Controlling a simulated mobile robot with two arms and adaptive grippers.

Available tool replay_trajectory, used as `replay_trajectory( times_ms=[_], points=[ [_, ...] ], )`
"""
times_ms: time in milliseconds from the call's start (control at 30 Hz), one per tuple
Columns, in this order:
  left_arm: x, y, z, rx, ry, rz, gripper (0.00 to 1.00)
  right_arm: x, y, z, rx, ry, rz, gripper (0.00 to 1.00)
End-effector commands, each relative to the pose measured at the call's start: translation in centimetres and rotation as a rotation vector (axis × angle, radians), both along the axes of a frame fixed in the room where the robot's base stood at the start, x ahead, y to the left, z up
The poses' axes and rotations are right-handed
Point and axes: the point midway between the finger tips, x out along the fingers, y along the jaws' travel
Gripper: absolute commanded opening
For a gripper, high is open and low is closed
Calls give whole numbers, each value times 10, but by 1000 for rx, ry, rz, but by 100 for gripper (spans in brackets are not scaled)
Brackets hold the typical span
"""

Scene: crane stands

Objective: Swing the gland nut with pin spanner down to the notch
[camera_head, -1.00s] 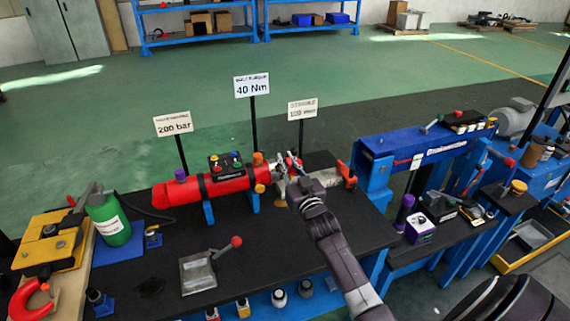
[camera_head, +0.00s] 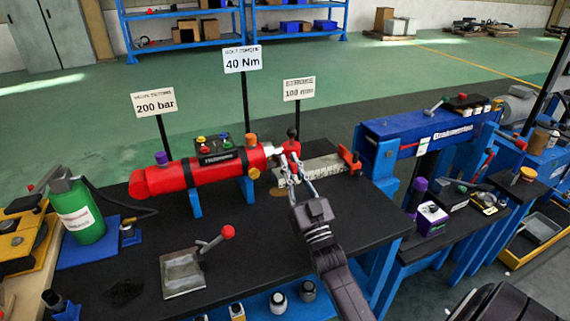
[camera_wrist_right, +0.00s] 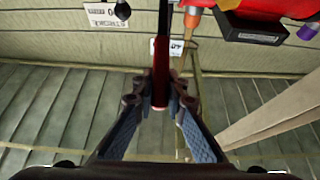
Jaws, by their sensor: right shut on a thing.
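The red cylinder (camera_head: 205,172) lies on blue supports on the black bench. Its gland end, with silver metal and a small red piece (camera_head: 291,148), is at its right. My right gripper (camera_head: 289,178) is in front of and slightly below that end. In the right wrist view its fingers (camera_wrist_right: 160,98) are shut on a dark red bar (camera_wrist_right: 161,62), which I take to be the pin spanner handle. The bar runs up the picture from the fingertips. The gland nut and notch are too small or covered to make out. My left gripper is not in view.
A grey clamp block (camera_head: 318,170) is right of the cylinder end. A label post reading 100 mm (camera_head: 298,90) stands behind it. A metal plate with a red-knobbed lever (camera_head: 184,272) lies in front. The bench (camera_head: 255,235) between is largely clear.

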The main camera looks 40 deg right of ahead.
Motion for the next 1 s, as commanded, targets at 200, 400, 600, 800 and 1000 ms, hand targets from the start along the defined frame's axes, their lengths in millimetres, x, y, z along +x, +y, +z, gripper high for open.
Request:
replay_trajectory(
  times_ms=[200,400,600,800,1000],
  points=[
    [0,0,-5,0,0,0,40,-6,0,-5,-2,-9,0,0],
    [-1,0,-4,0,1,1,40,-6,1,-5,-2,-9,0,0],
    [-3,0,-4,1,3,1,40,-6,0,-5,-2,-9,0,20],
    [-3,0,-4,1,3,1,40,-6,0,-4,-3,-11,0,30],
    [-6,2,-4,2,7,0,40,-7,1,-4,-3,-12,0,30]
  ],
)
